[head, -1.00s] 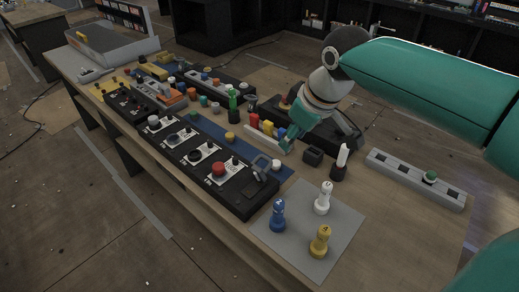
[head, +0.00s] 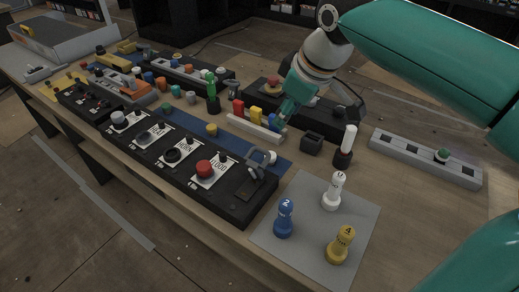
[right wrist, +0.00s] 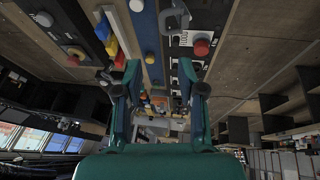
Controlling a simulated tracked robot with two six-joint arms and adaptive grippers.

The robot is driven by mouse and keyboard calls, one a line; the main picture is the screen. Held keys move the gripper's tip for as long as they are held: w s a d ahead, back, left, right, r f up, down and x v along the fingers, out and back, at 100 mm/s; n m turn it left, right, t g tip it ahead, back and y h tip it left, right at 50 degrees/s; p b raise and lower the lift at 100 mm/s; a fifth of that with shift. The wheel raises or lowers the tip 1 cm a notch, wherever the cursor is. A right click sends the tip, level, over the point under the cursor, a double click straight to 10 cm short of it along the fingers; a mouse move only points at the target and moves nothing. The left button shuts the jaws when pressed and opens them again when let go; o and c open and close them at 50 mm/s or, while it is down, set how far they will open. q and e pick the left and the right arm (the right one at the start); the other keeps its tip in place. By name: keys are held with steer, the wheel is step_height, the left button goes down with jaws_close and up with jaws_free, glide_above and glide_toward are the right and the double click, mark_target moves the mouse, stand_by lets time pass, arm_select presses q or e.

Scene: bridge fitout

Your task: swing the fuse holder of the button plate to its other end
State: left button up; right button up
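The button plate (head: 172,155) is a long black plate with labelled white panels, black knobs and a red button (head: 204,169). At its right end stands a grey, loop-shaped piece (head: 259,161), which looks like the fuse holder. A dark flat pad lies beside it. The loop also shows at the top of the right wrist view (right wrist: 174,18). My right gripper (head: 284,118) points down behind the plate, above the strip with coloured blocks, apart from the loop. In the right wrist view its two fingers (right wrist: 160,85) are spread, with nothing between them. My left gripper is not in view.
Red, yellow and blue blocks stand on a white strip (head: 252,130) under my right gripper. A grey mat (head: 305,235) holds blue, white and yellow numbered pieces. A black box (head: 311,143), a white-topped cylinder (head: 346,145) and a grey bar (head: 425,158) stand to the right.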

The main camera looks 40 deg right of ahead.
mark_target(263, 150)
steer(key=x, duration=1.6)
steer(key=shift+w+a+f+b, duration=0.15)
steer(key=shift+a+f+b, duration=0.1)
steer(key=shift+b, duration=0.1)
jaws_close()
